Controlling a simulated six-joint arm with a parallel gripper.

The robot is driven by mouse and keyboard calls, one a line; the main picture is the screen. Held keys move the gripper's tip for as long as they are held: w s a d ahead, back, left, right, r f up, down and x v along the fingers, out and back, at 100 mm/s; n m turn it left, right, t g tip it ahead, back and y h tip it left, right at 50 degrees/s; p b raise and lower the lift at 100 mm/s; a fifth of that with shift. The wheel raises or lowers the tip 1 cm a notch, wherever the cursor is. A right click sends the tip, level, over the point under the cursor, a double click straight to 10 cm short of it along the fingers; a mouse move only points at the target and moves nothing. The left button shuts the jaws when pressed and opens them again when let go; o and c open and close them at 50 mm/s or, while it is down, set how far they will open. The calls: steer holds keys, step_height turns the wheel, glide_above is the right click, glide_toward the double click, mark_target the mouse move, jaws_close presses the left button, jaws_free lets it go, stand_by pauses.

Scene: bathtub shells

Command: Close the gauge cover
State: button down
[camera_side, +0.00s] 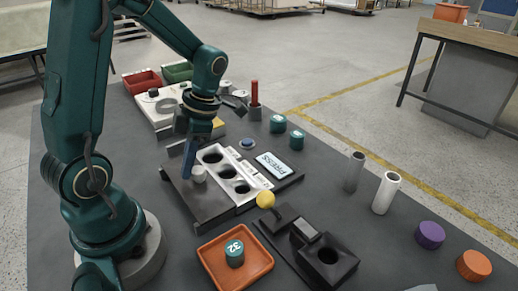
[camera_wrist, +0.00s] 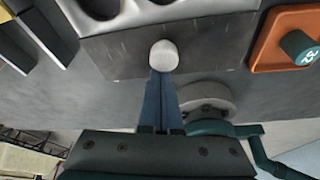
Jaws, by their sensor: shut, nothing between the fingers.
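The gauge cover appears to be the dark grey flat plate (camera_side: 212,205) with a pale round knob (camera_side: 199,174) near its outer edge. It lies beside the white gauge panel (camera_side: 243,192) with three dark round wells, leaving the wells exposed. In the wrist view the plate (camera_wrist: 115,58) and knob (camera_wrist: 164,55) are at centre, with the panel (camera_wrist: 135,15) beyond. My gripper (camera_side: 187,175) has blue fingers, shut and empty, pointing down beside the knob. In the wrist view the fingertips (camera_wrist: 161,75) are right at the knob; I cannot tell whether they touch it.
An orange tray (camera_side: 212,257) holding a green cylinder (camera_side: 234,253) stands near the plate. A yellow-knobbed lever (camera_side: 265,200) and a black block with a hole (camera_side: 327,258) are to its right. A PRESS panel (camera_side: 276,166) lies behind.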

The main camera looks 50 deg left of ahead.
steer(key=w, duration=0.8)
steer(key=shift+w, duration=0.1)
